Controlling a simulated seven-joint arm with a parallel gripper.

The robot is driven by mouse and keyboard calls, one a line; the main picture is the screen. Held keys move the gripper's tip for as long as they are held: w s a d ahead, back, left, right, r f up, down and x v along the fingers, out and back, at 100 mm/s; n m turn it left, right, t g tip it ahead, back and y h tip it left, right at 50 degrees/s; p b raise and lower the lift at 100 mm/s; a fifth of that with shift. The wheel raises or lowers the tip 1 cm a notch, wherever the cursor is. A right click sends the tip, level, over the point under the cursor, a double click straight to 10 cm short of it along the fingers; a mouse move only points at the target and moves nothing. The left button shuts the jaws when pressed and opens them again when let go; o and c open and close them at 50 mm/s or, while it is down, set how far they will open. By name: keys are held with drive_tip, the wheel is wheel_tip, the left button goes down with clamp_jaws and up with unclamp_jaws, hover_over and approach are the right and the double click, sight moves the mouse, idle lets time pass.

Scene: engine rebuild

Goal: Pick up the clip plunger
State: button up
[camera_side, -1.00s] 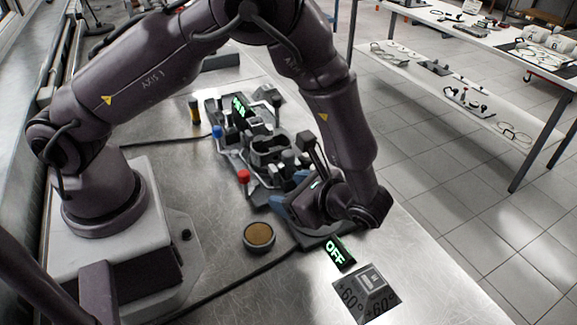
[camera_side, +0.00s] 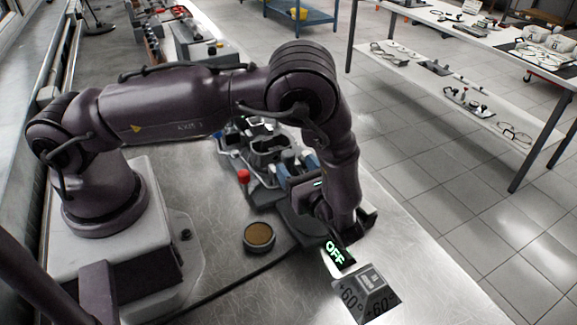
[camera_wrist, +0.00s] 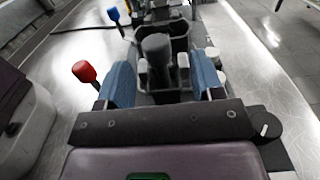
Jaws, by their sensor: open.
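My gripper (camera_wrist: 163,70) is open, with two blue fingers spread apart in the wrist view. A dark grey round-topped post (camera_wrist: 156,50) stands upright between the fingers, with gaps to both; it looks like the clip plunger, but I cannot be sure. Two light grey pegs flank it. In the side view my gripper (camera_side: 292,168) is low at the near end of the engine fixture (camera_side: 262,150). My wrist and arm hide much of that end, and I cannot pick out the plunger there.
A red-knobbed lever (camera_wrist: 84,71) and a blue-knobbed lever (camera_wrist: 113,14) stand left of the fixture. A round brown-topped tin (camera_side: 259,236), a lit OFF sign (camera_side: 335,252) and a +60° block (camera_side: 366,294) are on the metal bench. The bench between my base and the fixture is mostly clear.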

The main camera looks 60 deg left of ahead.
sight(285, 154)
drive_tip(key=shift+s+a, duration=0.1)
drive_tip(key=shift+a, duration=2.6)
drive_tip(key=c, duration=1)
